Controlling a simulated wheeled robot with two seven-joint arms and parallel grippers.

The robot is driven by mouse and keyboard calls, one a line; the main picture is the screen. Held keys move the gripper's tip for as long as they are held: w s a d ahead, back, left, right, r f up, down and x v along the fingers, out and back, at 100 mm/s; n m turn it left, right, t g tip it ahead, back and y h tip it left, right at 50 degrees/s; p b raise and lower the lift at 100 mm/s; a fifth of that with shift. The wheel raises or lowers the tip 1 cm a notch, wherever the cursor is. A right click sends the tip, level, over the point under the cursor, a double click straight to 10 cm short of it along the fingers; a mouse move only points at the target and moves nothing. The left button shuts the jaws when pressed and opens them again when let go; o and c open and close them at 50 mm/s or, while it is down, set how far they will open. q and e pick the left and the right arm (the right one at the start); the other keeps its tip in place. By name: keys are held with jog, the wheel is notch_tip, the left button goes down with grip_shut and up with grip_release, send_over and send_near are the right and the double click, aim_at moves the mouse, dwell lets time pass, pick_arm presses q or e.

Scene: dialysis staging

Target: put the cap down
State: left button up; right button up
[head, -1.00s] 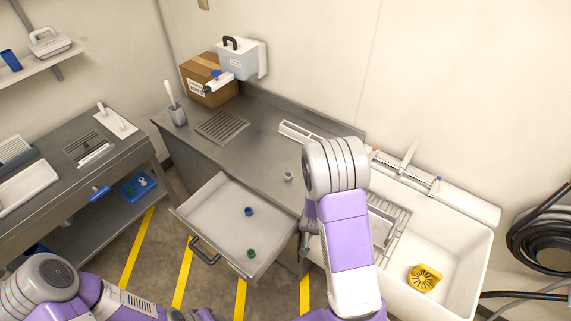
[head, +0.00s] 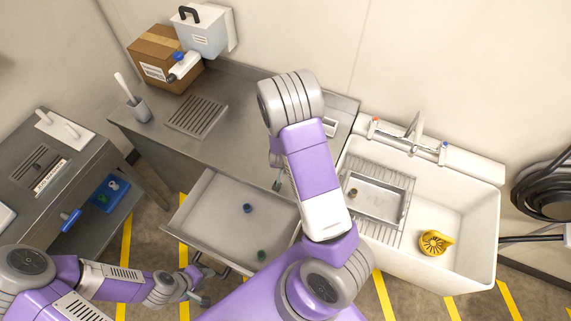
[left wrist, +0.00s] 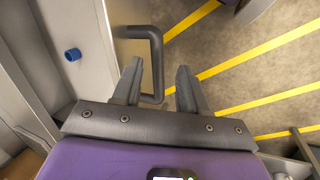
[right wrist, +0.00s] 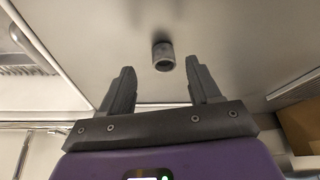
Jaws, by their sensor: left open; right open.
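A small grey cap (right wrist: 163,56) stands on the steel counter (right wrist: 230,45) in the right wrist view, just beyond my right fingertips. My right gripper (right wrist: 160,80) is open, with nothing between its fingers. In the head view my right arm hides that cap. A blue cap (head: 247,208) and a green cap (head: 262,255) lie apart in the open white drawer (head: 215,225). My left gripper (head: 203,280) is open and empty by the drawer's front.
The white sink (head: 465,215) at right holds a metal tray (head: 385,192) with a small object, and a yellow item (head: 435,242). A cardboard box (head: 165,60), a grey cup (head: 140,112) and a drain grille (head: 196,115) are on the counter. A side bench (head: 60,170) stands at left.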

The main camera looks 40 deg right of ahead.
jog(key=x, duration=0.4)
jog(key=shift+w+d+b, duration=0.1)
jog(key=shift+w+b, duration=0.3)
jog(key=shift+r, duration=0.1)
grip_shut()
